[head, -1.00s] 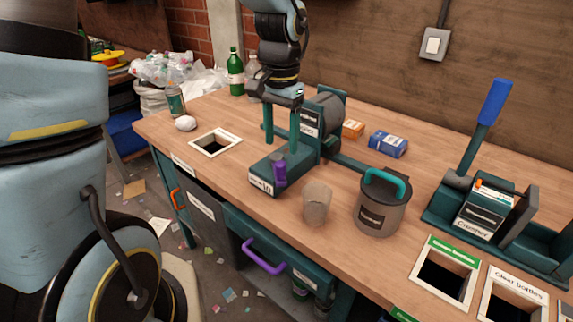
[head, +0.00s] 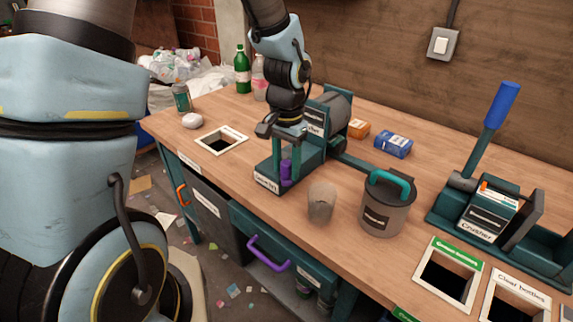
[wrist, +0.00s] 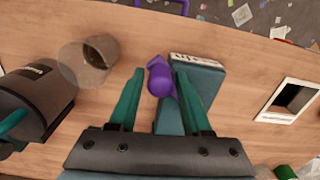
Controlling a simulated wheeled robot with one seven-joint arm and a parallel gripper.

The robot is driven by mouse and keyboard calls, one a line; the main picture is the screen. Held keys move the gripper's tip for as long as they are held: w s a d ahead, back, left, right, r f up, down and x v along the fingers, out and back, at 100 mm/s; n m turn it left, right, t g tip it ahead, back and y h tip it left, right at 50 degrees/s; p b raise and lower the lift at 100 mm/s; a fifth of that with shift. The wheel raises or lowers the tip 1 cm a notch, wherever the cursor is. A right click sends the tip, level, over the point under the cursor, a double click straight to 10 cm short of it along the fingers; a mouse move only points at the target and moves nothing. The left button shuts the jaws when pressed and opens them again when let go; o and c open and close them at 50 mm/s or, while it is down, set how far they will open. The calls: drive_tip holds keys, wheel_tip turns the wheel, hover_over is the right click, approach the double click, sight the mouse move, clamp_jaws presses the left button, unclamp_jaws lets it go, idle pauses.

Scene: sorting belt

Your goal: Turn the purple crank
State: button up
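The purple crank (head: 286,170) stands at the front end of a small teal machine (head: 268,181) on the bench. In the wrist view the crank's purple knob (wrist: 159,79) lies between the tips of my two teal fingers, with a gap visible on each side. My gripper (head: 286,150) is open and points down over the machine, at the crank. It also shows in the wrist view (wrist: 158,88). The lower part of the crank is partly hidden by the knob and fingers.
A translucent cup (head: 321,202) and a grey canister with a teal handle (head: 384,206) stand right of the crank. A crusher with a blue-tipped lever (head: 490,130) is farther right. A square hole (head: 221,140) opens at left.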

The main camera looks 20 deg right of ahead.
clamp_jaws()
idle(1.1)
